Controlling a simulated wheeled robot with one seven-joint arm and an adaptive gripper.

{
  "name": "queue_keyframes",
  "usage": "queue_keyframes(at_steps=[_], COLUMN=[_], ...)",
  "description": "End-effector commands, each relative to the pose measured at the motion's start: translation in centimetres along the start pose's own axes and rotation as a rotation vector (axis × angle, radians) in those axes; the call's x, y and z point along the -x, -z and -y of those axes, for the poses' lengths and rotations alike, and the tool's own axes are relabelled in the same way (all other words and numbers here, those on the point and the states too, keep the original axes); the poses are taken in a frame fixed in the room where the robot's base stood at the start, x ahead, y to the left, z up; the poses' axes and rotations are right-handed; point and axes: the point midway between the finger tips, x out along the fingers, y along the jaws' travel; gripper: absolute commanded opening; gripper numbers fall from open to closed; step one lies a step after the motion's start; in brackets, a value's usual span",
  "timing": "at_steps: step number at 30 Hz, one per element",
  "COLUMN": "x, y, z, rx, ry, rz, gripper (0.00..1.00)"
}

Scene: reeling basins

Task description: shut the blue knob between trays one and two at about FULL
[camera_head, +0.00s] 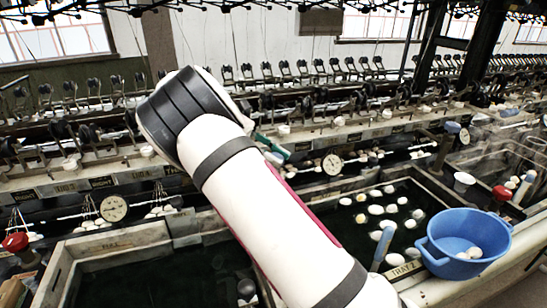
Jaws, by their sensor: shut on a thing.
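My white arm (255,205) with dark bands crosses the middle of the head view, rising from the bottom to a thick dark-banded joint at upper left. I cannot make out a blue knob between these trays; my arm covers much of that stretch.
A blue bowl (437,250) with white cocoons stands on the right front edge. Red knobs show at far left (15,241) and right (502,193). Round dials (114,208) and reeling machinery line the back.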

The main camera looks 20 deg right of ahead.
Motion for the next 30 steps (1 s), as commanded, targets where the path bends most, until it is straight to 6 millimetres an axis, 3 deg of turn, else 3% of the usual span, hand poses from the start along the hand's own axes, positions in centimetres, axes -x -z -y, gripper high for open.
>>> queue_keyframes(at_steps=[6,7,9,21,30], x=[-0.07,-0.08,-0.08,-0.02,0.03], y=[0.21,0.21,0.2,-0.02,-0.42], z=[0.04,0.04,0.04,0.11,0.37], rx=[0.002,0.002,0.002,0.008,0.083], ry=[0.001,0.001,0.001,-0.016,-0.198], rz=[-0.001,-0.001,0.0,0.002,0.004], gripper=[0.08,0.43,0.57,0.57,0.57])
